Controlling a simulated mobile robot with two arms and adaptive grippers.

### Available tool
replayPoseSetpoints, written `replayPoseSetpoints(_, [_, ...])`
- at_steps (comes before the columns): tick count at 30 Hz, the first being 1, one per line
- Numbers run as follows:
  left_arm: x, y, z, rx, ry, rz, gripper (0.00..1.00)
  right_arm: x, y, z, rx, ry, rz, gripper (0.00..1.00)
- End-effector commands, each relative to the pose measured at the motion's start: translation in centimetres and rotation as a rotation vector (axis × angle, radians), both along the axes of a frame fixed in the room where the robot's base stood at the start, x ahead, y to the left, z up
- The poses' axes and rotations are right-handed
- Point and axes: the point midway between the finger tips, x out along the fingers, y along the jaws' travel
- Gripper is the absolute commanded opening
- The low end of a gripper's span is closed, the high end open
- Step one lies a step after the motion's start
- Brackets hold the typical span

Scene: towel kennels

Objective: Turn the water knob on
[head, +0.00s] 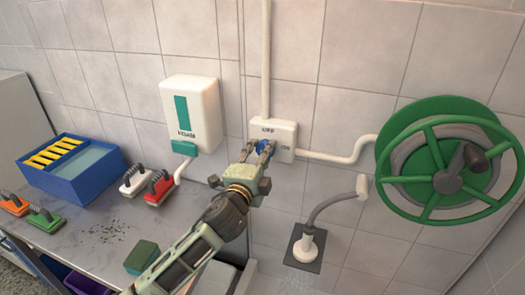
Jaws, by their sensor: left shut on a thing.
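The water knob (263,146) is blue and sits on a white wall box (287,131) marked OFF at the top and ON at the right. My left gripper (262,149) reaches up to the box from below, and its fingers are shut on the knob. The fingers hide much of the knob, so I cannot tell which way it points. My right gripper is not in view.
A green hose reel (432,205) hangs on the tiled wall at the right, joined by a white pipe. A white dispenser (192,112) is left of the box. The counter (105,228) holds a blue bin (62,192) and several brushes.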

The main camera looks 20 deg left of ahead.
Motion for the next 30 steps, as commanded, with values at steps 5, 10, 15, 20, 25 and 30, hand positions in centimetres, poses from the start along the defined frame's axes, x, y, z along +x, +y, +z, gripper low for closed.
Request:
replayPoseSetpoints(5, [-0.13, -0.09, -0.92, 0.094, 0.016, -0.002, 0.09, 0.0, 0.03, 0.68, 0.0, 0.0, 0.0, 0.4])
replayPoseSetpoints(10, [-0.13, -0.05, -1.04, 0.146, 0.015, -0.001, 0.09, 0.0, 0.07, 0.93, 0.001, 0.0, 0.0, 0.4])
replayPoseSetpoints(15, [-0.13, -0.02, -1.1, 0.169, 0.014, -0.001, 0.09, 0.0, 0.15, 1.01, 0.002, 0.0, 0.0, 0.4])
replayPoseSetpoints(20, [-0.13, 0.0, -1.14, 0.174, 0.014, -0.001, 0.09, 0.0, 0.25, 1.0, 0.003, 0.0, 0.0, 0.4])
replayPoseSetpoints(25, [-0.11, 0.0, -1.16, 0.174, 0.015, -0.002, 0.09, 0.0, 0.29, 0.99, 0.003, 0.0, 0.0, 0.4])
replayPoseSetpoints(30, [-0.12, 0.0, -1.11, 0.173, 0.014, -0.001, 0.44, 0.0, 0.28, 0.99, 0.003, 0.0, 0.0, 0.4])
